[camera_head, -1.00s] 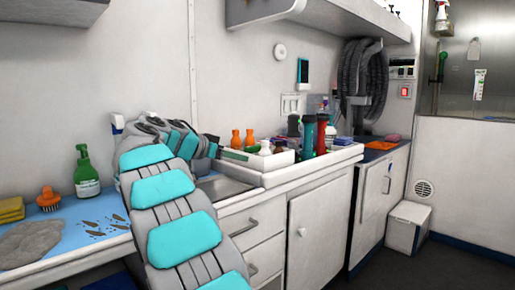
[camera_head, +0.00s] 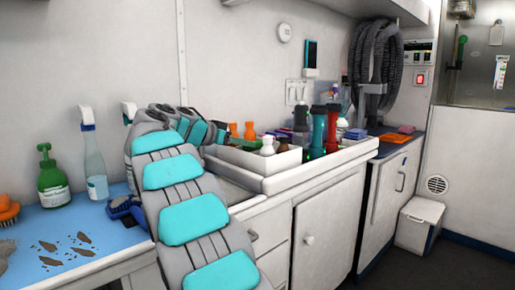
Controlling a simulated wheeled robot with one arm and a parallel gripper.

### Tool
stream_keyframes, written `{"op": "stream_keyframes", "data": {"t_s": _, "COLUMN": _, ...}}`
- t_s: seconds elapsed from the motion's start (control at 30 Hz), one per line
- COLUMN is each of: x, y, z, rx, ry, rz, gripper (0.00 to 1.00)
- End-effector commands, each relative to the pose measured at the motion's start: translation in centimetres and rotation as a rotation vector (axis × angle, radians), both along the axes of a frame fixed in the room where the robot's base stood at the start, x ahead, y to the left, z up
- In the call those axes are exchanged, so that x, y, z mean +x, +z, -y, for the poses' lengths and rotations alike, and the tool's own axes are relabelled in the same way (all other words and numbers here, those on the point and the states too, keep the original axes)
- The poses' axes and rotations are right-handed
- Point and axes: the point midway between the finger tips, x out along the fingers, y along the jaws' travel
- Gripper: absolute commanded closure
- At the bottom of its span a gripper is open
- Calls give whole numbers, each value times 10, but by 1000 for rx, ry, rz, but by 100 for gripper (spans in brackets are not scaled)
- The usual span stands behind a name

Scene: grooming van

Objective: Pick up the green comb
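I cannot make out a green comb for certain in the current head view. My grey and teal arm rises through the middle and bends toward the white tray (camera_head: 290,178) on the counter. The end of my arm is near the tray's left end, close to orange bottles (camera_head: 249,131). My gripper's fingers cannot be made out there, so I cannot tell whether they are open or hold anything. My arm hides part of the counter and the tray's left end.
A green pump bottle (camera_head: 53,178), a spray bottle (camera_head: 95,165) and an orange brush (camera_head: 8,211) stand on the blue mat (camera_head: 110,245) at left. Tall red (camera_head: 318,132) and green (camera_head: 332,128) bottles stand at the tray. A white box (camera_head: 414,226) sits on the floor at right.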

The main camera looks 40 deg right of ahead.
Motion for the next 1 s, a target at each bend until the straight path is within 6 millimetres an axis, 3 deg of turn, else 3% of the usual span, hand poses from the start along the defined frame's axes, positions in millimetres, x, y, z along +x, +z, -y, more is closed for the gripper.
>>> {"op": "stream_keyframes", "data": {"t_s": 0.23, "x": 0, "y": -4, "z": 19, "rx": 1, "ry": -1, "rz": 0, "gripper": 60}}
{"op": "stream_keyframes", "data": {"t_s": 0.5, "x": 1, "y": -16, "z": 54, "rx": 1, "ry": -1, "rz": 0, "gripper": 60}}
{"op": "stream_keyframes", "data": {"t_s": 0.77, "x": 1, "y": -19, "z": 58, "rx": 1, "ry": -1, "rz": 1, "gripper": 60}}
{"op": "stream_keyframes", "data": {"t_s": 1.0, "x": 1, "y": -19, "z": 58, "rx": 1, "ry": -1, "rz": 0, "gripper": 87}}
